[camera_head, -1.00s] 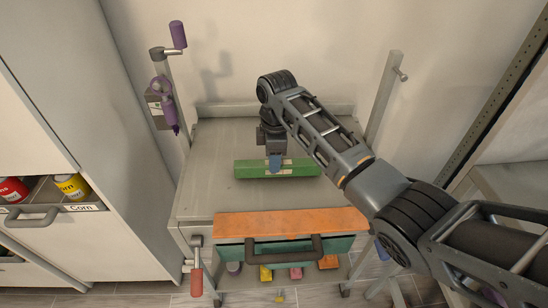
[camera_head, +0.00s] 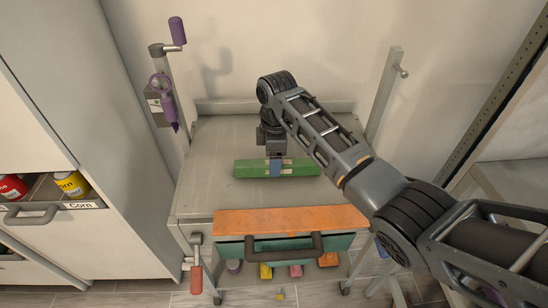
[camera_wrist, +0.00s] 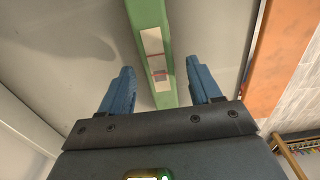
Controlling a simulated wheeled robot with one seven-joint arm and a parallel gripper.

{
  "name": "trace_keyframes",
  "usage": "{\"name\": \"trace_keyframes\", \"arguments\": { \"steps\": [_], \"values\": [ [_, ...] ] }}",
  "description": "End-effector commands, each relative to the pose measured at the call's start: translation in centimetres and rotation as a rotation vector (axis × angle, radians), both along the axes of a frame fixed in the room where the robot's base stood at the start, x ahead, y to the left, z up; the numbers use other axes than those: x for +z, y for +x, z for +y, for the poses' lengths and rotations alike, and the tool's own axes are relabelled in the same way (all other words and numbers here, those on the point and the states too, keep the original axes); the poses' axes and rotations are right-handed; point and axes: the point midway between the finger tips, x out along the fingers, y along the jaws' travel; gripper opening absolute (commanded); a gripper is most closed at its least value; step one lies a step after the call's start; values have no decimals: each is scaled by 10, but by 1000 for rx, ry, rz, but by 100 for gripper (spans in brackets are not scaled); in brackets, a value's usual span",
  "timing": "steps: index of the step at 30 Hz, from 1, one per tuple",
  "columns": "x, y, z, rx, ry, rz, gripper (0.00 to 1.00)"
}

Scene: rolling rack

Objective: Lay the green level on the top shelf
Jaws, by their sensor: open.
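The green level (camera_head: 300,167) lies on the grey top shelf (camera_head: 205,180) of the rolling rack, lengthwise across the picture, behind the orange front strip. It also shows in the wrist view (camera_wrist: 148,22), running between my fingers. My gripper (camera_head: 275,167) is at the middle of the level, with its blue fingers pointing down. In the wrist view my gripper (camera_wrist: 162,88) is open, one finger on each side of the level, with gaps visible on both sides. The level's far end is out of the wrist view.
An orange strip (camera_head: 285,220) and a teal drawer with a dark handle (camera_head: 285,247) are at the rack's front. A red-handled tool (camera_head: 196,280) hangs at its front left. A post with purple tools (camera_head: 163,95) stands left. The shelf around the level is clear.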

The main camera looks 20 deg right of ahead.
Motion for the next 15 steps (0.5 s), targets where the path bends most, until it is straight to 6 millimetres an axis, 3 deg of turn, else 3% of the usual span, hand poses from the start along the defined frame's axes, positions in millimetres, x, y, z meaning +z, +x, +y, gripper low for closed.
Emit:
{"name": "trace_keyframes", "arguments": {
  "steps": [7, 15],
  "values": [
    [7, 1, 0, 0, 0, -2, 63],
    [49, 0, -1, 1, 1, -3, 63]
  ]
}}
